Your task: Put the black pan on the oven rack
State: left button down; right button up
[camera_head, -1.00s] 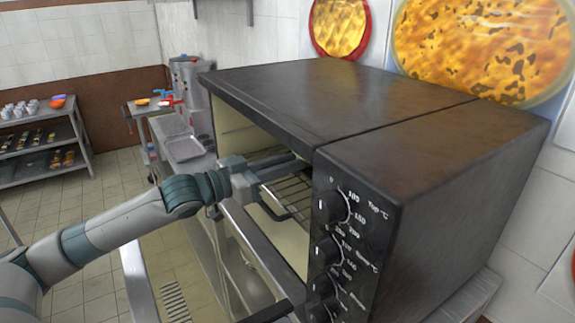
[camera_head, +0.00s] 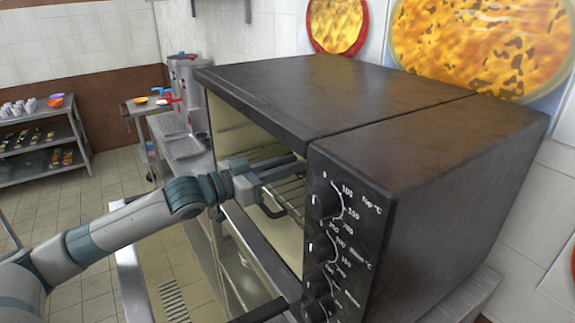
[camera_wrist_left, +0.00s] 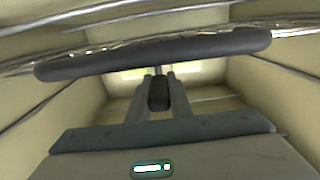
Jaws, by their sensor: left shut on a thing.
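My left gripper (camera_head: 270,172) reaches through the open front of the dark oven (camera_head: 320,105) at the level of the wire oven rack (camera_head: 290,190). In the left wrist view the gripper (camera_wrist_left: 158,88) is closed on a small dark piece between its fingers. A long dark bar (camera_wrist_left: 150,55) crosses just beyond the fingers, with shiny rack wires behind it. My right gripper is not in view.
The oven's knob panel (camera_head: 335,240) stands close to the right of my left gripper. The lowered oven door (camera_head: 245,280) lies below the opening. A grey counter with a metal tray (camera_head: 183,146) runs behind, and a shelf rack (camera_head: 45,140) stands far left.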

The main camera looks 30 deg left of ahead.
pick_arm(q)
jog(key=shift+s+a+r, duration=0.1)
jog(key=shift+s, duration=0.05)
jog(key=shift+f, duration=0.25)
dwell(0.5)
jog(key=c, duration=1.5)
grip_release()
jog(key=shift+c, duration=0.2)
jog(key=shift+f, duration=0.1)
jog(key=shift+b+v, duration=1.05)
jog(key=shift+v, duration=0.45)
jog(key=shift+b+v, duration=1.5)
jog(key=shift+v, duration=1.3)
jog(key=p+v, duration=0.2)
jog(key=v, duration=0.6)
jog(key=shift+s+a, duration=0.15)
jog(key=shift+s, duration=0.05)
